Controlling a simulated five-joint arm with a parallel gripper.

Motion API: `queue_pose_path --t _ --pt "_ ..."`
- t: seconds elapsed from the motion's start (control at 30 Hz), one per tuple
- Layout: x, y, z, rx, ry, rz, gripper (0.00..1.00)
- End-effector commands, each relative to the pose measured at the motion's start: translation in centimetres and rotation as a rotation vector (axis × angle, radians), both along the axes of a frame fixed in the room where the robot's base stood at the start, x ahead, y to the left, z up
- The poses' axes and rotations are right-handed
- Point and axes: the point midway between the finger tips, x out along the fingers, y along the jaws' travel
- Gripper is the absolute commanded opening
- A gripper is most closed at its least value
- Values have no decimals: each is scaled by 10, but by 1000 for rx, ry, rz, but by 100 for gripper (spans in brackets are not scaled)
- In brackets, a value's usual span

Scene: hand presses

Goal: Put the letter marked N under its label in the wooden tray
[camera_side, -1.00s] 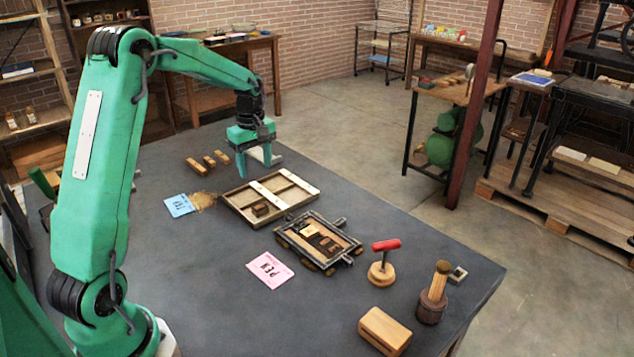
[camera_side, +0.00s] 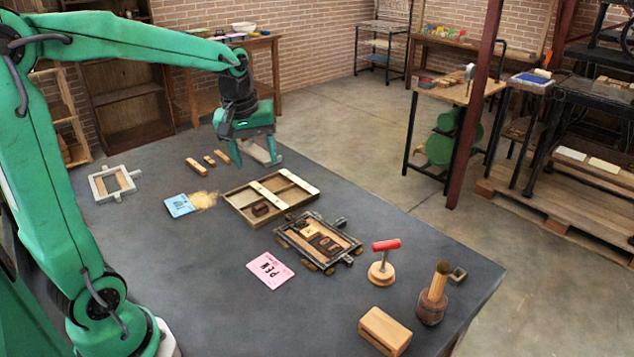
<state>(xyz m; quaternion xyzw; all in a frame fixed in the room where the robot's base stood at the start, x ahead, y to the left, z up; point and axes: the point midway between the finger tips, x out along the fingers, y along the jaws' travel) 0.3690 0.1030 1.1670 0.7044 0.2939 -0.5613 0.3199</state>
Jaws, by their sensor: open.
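The shallow wooden tray (camera_side: 240,213) lies mid-table, with pale bars across it. A small dark brown block (camera_side: 261,209) sits in its near left part. Right of it, a dark metal frame (camera_side: 345,258) holds several letter blocks, one pale (camera_side: 310,232) and others dark (camera_side: 325,245). The marks on the blocks and any tray labels are too small to read, so I cannot tell which is N. My gripper (camera_side: 254,158) is open, pointing down beyond the tray's far left edge, with nothing visible between its fingers.
A blue card (camera_side: 179,205) and a pink card (camera_side: 270,270) lie flat. A red-handled tool (camera_side: 383,262), wooden block (camera_side: 384,331) and round pot (camera_side: 431,309) stand at near right.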

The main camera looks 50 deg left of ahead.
Motion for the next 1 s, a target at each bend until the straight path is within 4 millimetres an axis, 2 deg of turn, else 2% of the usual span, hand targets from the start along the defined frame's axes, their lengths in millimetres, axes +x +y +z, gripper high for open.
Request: queue_pose_path --t 0.2,0.5,0.8,1.0 --pt "-38 -36 18 56 -68 -230 57" --pt "-91 -75 25 145 -156 -540 57" --pt "-135 -98 16 231 -230 -796 57" --pt "-145 -103 12 255 -248 -861 57"
